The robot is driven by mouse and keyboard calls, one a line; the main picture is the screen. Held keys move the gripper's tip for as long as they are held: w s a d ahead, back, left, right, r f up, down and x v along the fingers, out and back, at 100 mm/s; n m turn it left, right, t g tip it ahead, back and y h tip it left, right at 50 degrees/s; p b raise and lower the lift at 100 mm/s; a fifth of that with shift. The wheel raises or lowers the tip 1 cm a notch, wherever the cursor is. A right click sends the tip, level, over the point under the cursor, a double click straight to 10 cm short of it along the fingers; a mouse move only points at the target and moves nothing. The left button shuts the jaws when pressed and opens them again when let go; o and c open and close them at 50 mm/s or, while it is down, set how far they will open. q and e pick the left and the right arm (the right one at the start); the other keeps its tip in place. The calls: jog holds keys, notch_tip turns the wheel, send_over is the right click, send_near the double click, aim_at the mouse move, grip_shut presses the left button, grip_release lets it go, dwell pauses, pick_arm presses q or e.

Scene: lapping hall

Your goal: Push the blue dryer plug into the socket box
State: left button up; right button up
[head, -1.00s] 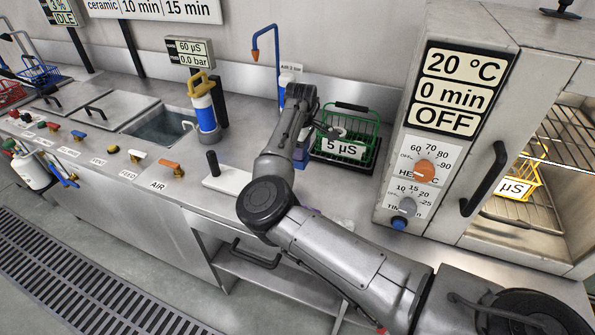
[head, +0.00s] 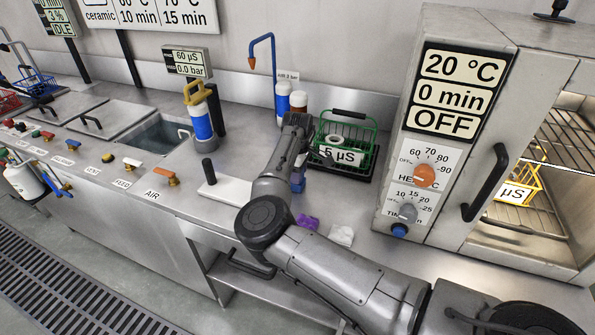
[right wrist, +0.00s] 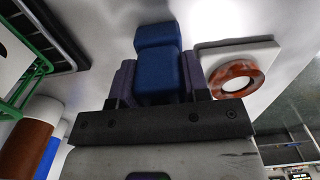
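My right gripper (head: 297,165) hangs over the bench just left of the green basket, its fingers partly hidden by its own wrist. In the right wrist view the gripper (right wrist: 158,90) is shut on the blue plug (right wrist: 158,62), a dark blue block between its two dark fingers. A blue part of the plug (head: 298,184) shows below the gripper in the head view. I cannot make out a socket box with certainty. My left gripper is not in view.
A green basket (head: 369,137) stands right of the gripper, bottles (head: 283,103) behind it. A white plate (head: 228,189) with a black handle lies left. The dryer (head: 400,185) stands right.

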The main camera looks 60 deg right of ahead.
jog(key=o, duration=0.5)
jog(key=shift+b, duration=0.3)
notch_tip(320, 180, up, 11)
jog(key=p, duration=0.4)
jog(key=shift+o, duration=0.3)
jog(key=shift+r+p, duration=0.45)
jog(key=shift+r, duration=0.25)
